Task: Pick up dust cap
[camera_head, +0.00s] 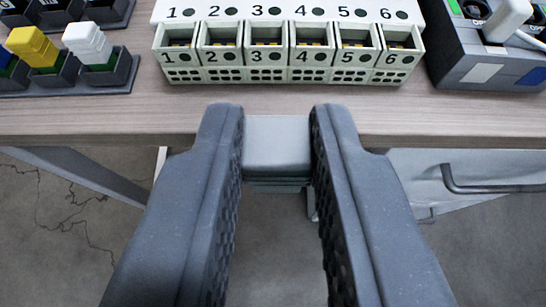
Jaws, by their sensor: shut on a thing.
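My gripper (277,140) reaches forward from the bottom of the view, with its fingertips over the table's front edge. It is shut on a smooth grey block-like piece (277,150), which fills the space between the two fingertips. This piece appears to be the dust cap, but only its top and near side show. Its far and lower parts are hard to make out. Both dark grey fingers touch its sides.
A wooden table (60,119) spans the view. A bent handle (490,188) sits below the edge.

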